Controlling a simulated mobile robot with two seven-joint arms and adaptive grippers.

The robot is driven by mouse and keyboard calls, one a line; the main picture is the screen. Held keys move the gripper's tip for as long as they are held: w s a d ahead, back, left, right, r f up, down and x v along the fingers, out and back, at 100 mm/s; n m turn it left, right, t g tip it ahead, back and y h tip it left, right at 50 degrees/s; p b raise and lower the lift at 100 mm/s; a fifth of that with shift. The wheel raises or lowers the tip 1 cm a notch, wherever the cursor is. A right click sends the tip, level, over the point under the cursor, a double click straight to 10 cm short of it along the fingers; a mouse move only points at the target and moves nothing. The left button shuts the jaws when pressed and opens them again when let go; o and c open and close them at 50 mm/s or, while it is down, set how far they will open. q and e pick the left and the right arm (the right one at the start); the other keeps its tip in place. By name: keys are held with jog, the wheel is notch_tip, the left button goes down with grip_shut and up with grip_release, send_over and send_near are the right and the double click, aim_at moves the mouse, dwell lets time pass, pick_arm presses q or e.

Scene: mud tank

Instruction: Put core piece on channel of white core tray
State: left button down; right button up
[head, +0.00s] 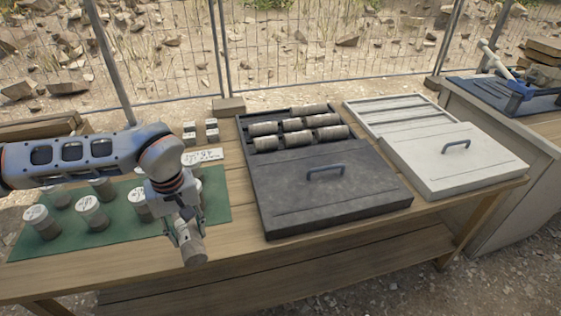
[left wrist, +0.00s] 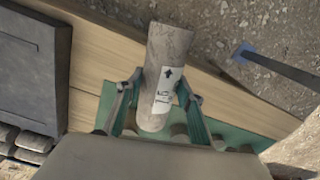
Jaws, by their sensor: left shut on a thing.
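My left gripper (head: 182,232) is shut on a grey cylindrical core piece (head: 194,249) near the table's front edge, in front of the green mat. In the left wrist view the core piece (left wrist: 163,75) lies between the two fingers of the left gripper (left wrist: 155,100), with a white label and a dark arrow on its side. The white core tray (head: 390,118) is at the right of the table. Its cover with a handle lies over the front part, and bare channels show at the back. My right gripper is not in view.
A black core tray (head: 330,190) with a handled cover and several core pieces stands between my left gripper and the white tray. Jars stand on the green mat (head: 215,205). A wire fence runs behind the table.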

pick_arm(q)
jog(key=w+d+r+n, duration=0.35)
jog(key=r+n, duration=0.25)
jog(key=n, duration=0.2)
jog(key=w+d+r+n, duration=0.3)
jog(key=w+r+n, duration=0.25)
jog(key=n, duration=0.25)
jog(key=f, duration=0.4)
jog(key=f+b, duration=0.1)
jog(key=f, duration=0.4)
jog(key=f+b, duration=0.1)
jog(key=f, duration=0.3)
jog(key=shift+s+d+f, duration=0.15)
jog(key=shift+s+d, duration=0.05)
jog(key=shift+s, duration=0.2)
jog(key=shift+f, duration=2.75)
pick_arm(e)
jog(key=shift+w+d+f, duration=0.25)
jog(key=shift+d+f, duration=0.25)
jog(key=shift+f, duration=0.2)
pick_arm(q)
jog(key=shift+f, duration=0.1)
jog(key=c, duration=1.3)
grip_release()
jog(key=shift+f, duration=0.1)
